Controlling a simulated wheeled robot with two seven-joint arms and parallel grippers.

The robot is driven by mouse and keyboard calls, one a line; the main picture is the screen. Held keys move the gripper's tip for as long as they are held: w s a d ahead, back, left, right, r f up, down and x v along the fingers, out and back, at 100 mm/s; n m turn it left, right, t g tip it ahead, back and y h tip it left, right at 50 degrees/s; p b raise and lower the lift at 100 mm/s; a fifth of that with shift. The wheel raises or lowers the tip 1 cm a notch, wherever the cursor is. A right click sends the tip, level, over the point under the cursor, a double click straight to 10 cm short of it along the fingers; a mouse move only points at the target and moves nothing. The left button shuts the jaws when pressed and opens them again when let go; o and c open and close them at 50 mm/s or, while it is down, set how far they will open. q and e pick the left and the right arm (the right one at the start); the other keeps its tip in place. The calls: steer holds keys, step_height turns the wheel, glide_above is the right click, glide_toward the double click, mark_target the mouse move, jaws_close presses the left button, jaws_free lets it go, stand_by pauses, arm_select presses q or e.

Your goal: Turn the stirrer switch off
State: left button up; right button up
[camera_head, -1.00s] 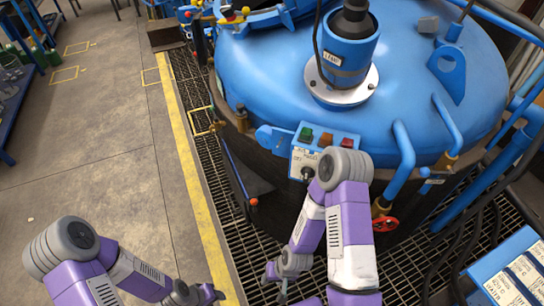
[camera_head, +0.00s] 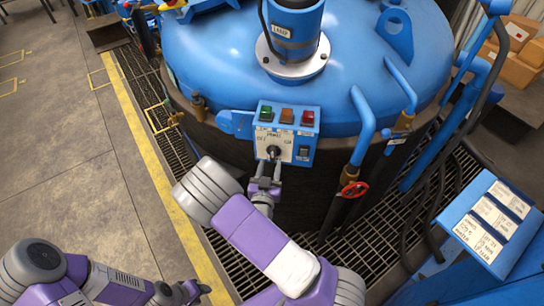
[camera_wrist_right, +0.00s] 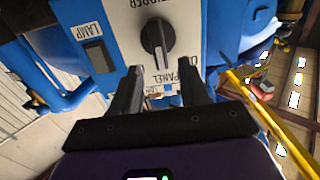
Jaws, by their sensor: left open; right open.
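The stirrer switch is a black rotary knob (camera_head: 273,152) on a white plate of the blue control panel (camera_head: 300,115). In the right wrist view the knob (camera_wrist_right: 157,42) has its grip bar roughly upright, with a pale line on its lower part; the plate's lettering is partly cut off. My right gripper (camera_head: 265,182) is just below the knob. In the right wrist view its open fingers (camera_wrist_right: 160,85) stand either side of the knob's line, apart from it, with nothing between them. My left gripper (camera_head: 195,291) is open and empty at the lower left, over the floor.
A lamp switch (camera_head: 304,150) sits beside the knob. Green, amber and red lights (camera_head: 287,115) line the panel's top. A blue pipe (camera_head: 363,125) and red valve wheel (camera_head: 354,190) are to the right. A blue label stand (camera_head: 455,250) is at lower right. Floor at left is clear.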

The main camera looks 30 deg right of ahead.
mark_target(272, 155)
steer(key=x, duration=0.5)
jaws_close()
